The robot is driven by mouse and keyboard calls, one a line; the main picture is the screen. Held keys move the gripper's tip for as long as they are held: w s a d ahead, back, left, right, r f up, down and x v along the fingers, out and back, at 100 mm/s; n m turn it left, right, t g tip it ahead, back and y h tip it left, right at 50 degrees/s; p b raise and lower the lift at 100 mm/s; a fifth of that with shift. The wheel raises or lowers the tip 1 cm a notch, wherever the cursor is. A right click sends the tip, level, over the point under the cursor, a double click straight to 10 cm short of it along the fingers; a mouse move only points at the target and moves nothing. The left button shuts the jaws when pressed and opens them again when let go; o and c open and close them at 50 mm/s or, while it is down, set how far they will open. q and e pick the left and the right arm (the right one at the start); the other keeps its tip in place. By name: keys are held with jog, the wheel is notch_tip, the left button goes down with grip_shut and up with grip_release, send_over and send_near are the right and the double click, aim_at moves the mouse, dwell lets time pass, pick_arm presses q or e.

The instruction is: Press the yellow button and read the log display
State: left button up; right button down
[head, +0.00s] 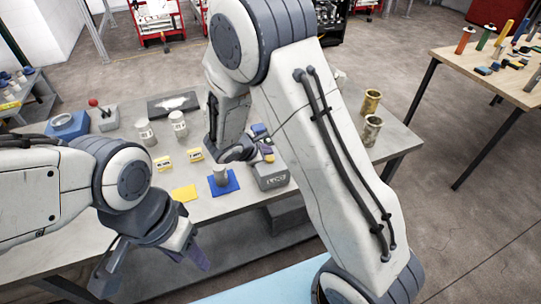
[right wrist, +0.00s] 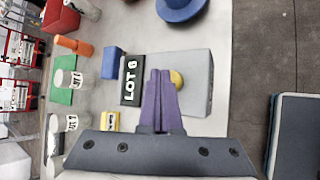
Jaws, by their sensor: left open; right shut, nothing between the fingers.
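The grey box (head: 272,181) stands on the table near its front edge. In the right wrist view the box (right wrist: 197,105) carries a black display (right wrist: 131,79) reading "LOT 6", turned sideways. The yellow button (right wrist: 177,79) is on the box, partly hidden behind my right fingers. My right gripper (head: 266,152) is shut and empty, its purple fingertips (right wrist: 160,72) overlapping the button's edge in that view. I cannot tell whether they touch it. My left gripper (head: 155,272) is open and empty, low in front of the table, away from the box.
A can (head: 220,176) stands on a blue mat (head: 232,187) left of the box. Brass cylinders (head: 372,130) stand at the table's right. My right arm hides part of the table.

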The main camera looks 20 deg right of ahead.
jog(key=shift+r, duration=0.1)
jog(key=shift+r+p, duration=1.7)
jog(key=shift+r, duration=0.85)
jog(key=shift+f, duration=0.1)
jog(key=s+a+r+m+g+y+b, duration=0.1)
jog(key=s+a+r+m+g+y, duration=0.1)
jog(key=s, duration=0.7)
jog(key=s+a+r+m+g+y+b, duration=0.1)
jog(key=s+a+r+m+y, duration=0.1)
jog(key=s+a, duration=0.5)
jog(key=s+a+r+m+g+y+b, duration=0.1)
jog(key=s+a+m+y, duration=0.3)
jog(key=s, duration=0.8)
jog(key=shift+s+a+r+m+g, duration=0.4)
jog(key=shift+a+r+m+g, duration=0.3)
jog(key=shift+g, duration=0.1)
